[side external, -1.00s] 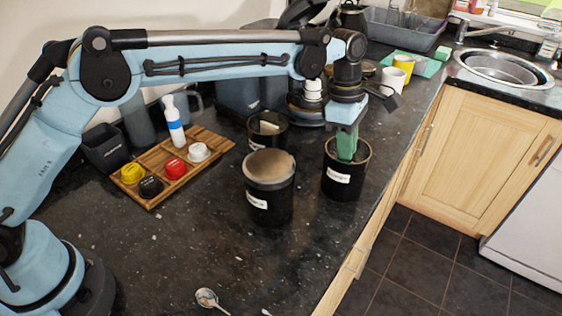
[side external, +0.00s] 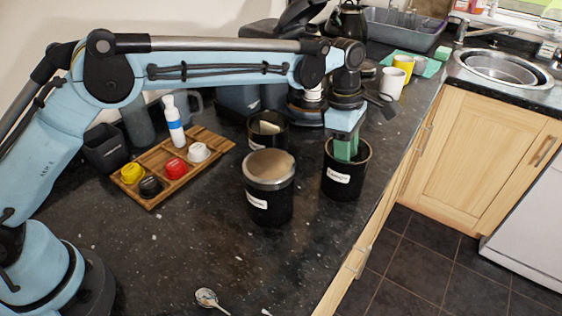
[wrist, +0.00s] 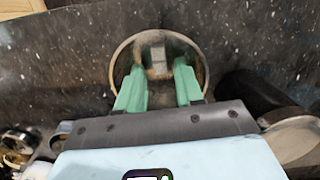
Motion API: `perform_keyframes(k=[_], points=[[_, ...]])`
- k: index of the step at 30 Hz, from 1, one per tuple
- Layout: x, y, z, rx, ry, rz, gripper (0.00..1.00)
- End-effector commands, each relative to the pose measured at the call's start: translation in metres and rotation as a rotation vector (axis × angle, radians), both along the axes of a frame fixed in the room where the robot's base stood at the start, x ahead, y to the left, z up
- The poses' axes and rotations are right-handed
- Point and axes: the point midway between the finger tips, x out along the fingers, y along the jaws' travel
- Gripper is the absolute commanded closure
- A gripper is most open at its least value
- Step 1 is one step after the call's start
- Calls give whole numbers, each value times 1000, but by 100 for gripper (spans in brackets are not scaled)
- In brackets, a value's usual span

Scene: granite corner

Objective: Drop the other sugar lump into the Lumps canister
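My gripper (wrist: 160,88) reaches down into the mouth of the right black canister (side external: 342,185), which has a white label too small to read. Its green fingers show apart in the wrist view, with a gap between them. A pale sugar lump (wrist: 158,62) lies inside this canister, below and between the fingertips, and I see no finger touching it. In the side view the fingertips (side external: 346,150) are partly hidden by the canister's rim. Another open black canister (side external: 267,143) stands behind to the left, with something pale in it.
A black canister (side external: 268,200) with a brown top stands close to the left of my gripper. A wooden tray (side external: 215,147) with coloured pods and a white-blue bottle (side external: 174,125) is further left. A spoon (side external: 208,298) lies in front. The counter edge is close on the right.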

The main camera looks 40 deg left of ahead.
Motion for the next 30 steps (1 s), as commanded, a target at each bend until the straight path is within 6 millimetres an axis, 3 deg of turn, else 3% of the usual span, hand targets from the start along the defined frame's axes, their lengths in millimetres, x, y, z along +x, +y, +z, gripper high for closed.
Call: perform_keyframes(k=[9, 13, 30], points=[[0, 0, 1, 0, 0, 0, 61], [0, 0, 11, 0, 0, 0, 61], [0, 15, 109, 0, 0, 1, 61]])
